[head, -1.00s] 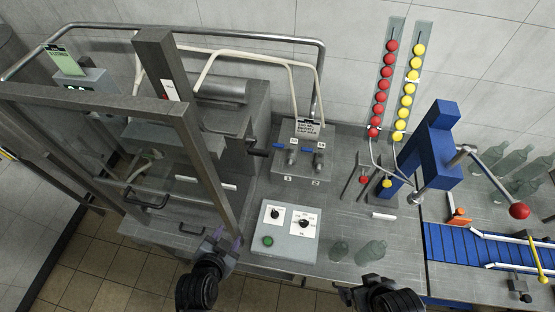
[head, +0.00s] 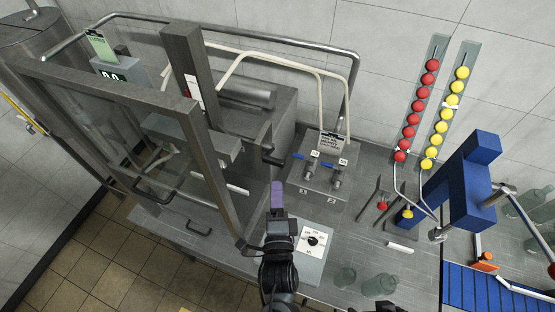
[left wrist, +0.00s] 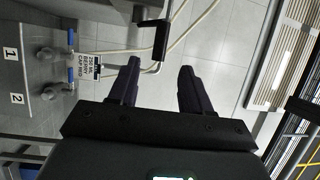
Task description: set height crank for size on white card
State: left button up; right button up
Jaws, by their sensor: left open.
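The black height crank (head: 273,155) sticks out from the right side of the glass-fronted machine. It also shows ahead of the fingers in the left wrist view (left wrist: 152,40). My left gripper (head: 277,187) is open and empty, below the crank in the head view and apart from it. Its two fingers show spread in the left wrist view (left wrist: 161,68). The white card (head: 332,145) stands above the valve block; in the wrist view the card (left wrist: 85,66) appears to read 250 ML, BERRY, CAP RED. My right gripper (head: 376,306) barely shows at the bottom edge; its jaws are hidden.
A steel post (head: 205,130) of the machine frame stands left of the crank. The valve block (head: 322,178) with blue levers is to the right. Glass jars (head: 380,286) stand at the table's front.

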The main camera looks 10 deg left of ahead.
aim_at(275, 165)
pick_arm(q)
jog(key=w, duration=0.2)
jog(key=w+a+p, duration=0.1)
jog(key=w, duration=0.5)
jog(key=shift+w+a+r+p, duration=0.15)
jog(key=shift+a+r+p, duration=0.15)
jog(key=shift+r+p, duration=0.1)
jog(key=shift+w+a, duration=0.15)
jog(key=shift+w, duration=0.7)
jog(key=shift+c, duration=0.3)
grip_shut()
